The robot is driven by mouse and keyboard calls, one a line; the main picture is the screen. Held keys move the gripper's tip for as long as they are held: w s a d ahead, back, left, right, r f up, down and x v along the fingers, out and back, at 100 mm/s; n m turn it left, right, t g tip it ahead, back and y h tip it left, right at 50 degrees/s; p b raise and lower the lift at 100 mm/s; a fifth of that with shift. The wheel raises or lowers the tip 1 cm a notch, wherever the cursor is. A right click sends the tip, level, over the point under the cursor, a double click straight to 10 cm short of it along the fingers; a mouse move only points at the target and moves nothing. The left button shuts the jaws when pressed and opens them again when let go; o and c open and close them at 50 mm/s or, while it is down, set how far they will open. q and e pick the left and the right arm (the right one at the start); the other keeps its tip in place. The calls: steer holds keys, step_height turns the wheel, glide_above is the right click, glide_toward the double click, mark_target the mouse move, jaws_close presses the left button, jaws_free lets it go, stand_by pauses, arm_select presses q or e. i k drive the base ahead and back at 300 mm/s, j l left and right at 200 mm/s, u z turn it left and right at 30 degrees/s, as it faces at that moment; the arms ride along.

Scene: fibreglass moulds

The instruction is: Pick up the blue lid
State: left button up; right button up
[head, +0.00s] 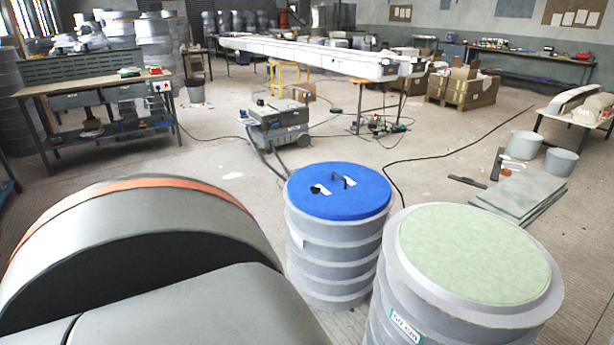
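The blue lid (339,200) is a round disc lying flat on top of a grey ribbed drum (334,260) in the middle of the head view. It has a small dark handle (343,180) standing up near its middle, with white patches and a dark spot to the left. Nothing touches the lid. Neither my left nor my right gripper shows in this view.
A second grey drum (400,290) with a pale green top (475,248) stands close at the right. A wheeled grey machine (278,122) with hoses is behind the lid. Flat slabs (520,195) and grey buckets (524,145) lie right. A workbench (92,90) stands left.

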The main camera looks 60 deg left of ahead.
mark_target(349, 192)
steer(key=u, duration=1.75)
steer(key=i+j+z, duration=0.15)
steer(key=z, duration=0.85)
steer(key=i+j+z, duration=0.1)
steer(key=j+z, duration=0.55)
steer(key=j, duration=0.25)
steer(key=j+z, duration=0.35)
steer(key=j, duration=1.1)
steer(key=k+j+z, duration=0.1)
steer(key=j, duration=0.4)
